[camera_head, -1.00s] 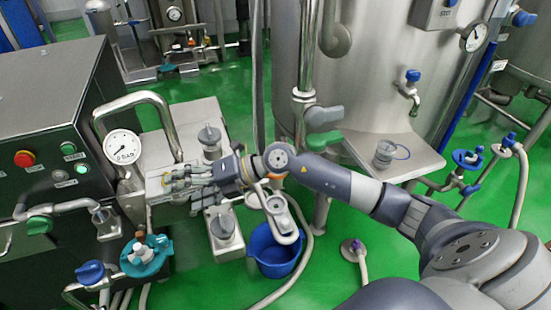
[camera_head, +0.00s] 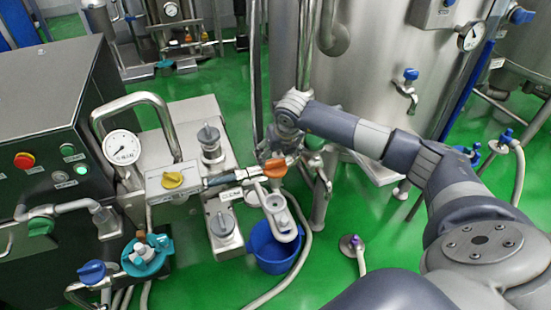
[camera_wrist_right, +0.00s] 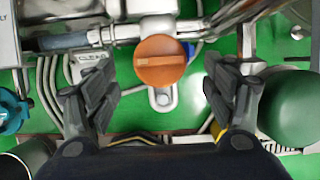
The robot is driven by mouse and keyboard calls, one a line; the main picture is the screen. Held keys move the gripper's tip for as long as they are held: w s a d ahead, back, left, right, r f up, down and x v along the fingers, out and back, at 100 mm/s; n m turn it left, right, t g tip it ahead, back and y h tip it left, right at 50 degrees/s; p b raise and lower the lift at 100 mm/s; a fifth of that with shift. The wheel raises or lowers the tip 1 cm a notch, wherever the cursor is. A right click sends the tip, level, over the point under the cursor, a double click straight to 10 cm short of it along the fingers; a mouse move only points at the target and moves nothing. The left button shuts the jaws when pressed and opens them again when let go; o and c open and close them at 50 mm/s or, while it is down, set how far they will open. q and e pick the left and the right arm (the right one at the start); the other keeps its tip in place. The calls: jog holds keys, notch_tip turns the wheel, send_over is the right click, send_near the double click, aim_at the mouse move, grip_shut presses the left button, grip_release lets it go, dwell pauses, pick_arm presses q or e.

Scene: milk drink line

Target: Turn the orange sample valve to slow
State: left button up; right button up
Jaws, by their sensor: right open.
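The orange sample valve (camera_head: 275,169) has a round knob with a raised bar. It sits at the right end of the pipe from a pale box with a yellow knob (camera_head: 172,180). In the right wrist view the orange knob (camera_wrist_right: 160,62) is at upper centre, its bar running roughly across the picture. My right gripper (camera_head: 284,150) is close behind the valve in the head view. In the wrist view the gripper (camera_wrist_right: 165,88) is open, fingers apart on either side and below the knob, with no visible contact. My left gripper is not in view.
A blue bucket (camera_head: 275,247) stands on the green floor below the pipe's outlet. The steel tank (camera_head: 375,60) is behind my right arm. A pump unit with grey knobs and a gauge (camera_head: 122,148) are left of the valve.

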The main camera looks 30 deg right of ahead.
aim_at(275, 162)
jog(key=shift+x, duration=2.4)
jog(key=c, duration=1)
